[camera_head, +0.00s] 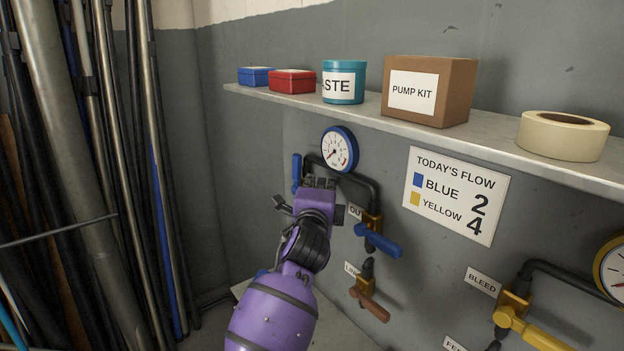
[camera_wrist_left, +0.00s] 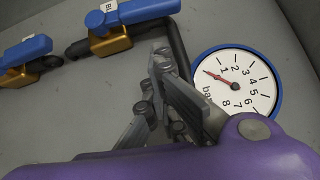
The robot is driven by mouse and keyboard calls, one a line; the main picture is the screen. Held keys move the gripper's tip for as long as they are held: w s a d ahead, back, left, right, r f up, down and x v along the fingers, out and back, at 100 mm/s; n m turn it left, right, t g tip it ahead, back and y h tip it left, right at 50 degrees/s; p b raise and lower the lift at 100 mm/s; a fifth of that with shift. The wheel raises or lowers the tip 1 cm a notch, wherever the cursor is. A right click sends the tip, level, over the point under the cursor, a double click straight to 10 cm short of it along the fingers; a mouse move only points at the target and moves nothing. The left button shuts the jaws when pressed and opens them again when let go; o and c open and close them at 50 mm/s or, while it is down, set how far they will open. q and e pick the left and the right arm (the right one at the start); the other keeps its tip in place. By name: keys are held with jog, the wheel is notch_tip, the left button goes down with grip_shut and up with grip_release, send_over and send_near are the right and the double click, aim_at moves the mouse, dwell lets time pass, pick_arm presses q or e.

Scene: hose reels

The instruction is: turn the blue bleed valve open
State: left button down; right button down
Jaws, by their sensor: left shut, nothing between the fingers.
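The blue bleed valve handle (camera_head: 296,172) stands upright to the left of my left gripper (camera_head: 318,184) in the head view, below and left of the blue-rimmed gauge (camera_head: 339,149). In the wrist view the same handle (camera_wrist_left: 135,13) sits on a brass body (camera_wrist_left: 110,43) beside a partly cut-off label starting "BL". My left gripper (camera_wrist_left: 161,58) is shut and empty, its fingertips close beside the handle and the dark pipe. I cannot tell whether they touch. My gripper hides the brass body in the head view. My right gripper is not in view.
A second blue handle (camera_head: 378,240) is below right, with a brown-orange handle (camera_head: 369,304) under it. A yellow bleed valve (camera_head: 533,332) is at lower right. A shelf (camera_head: 480,139) with boxes and tape overhangs. Poles (camera_head: 80,150) stand at left.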

aim_at(297, 175)
pick_arm(q)
jog(key=w+a, duration=0.2)
jog(key=shift+w, duration=0.35)
jog(key=shift+s+r, duration=0.1)
jog(key=shift+a, duration=0.1)
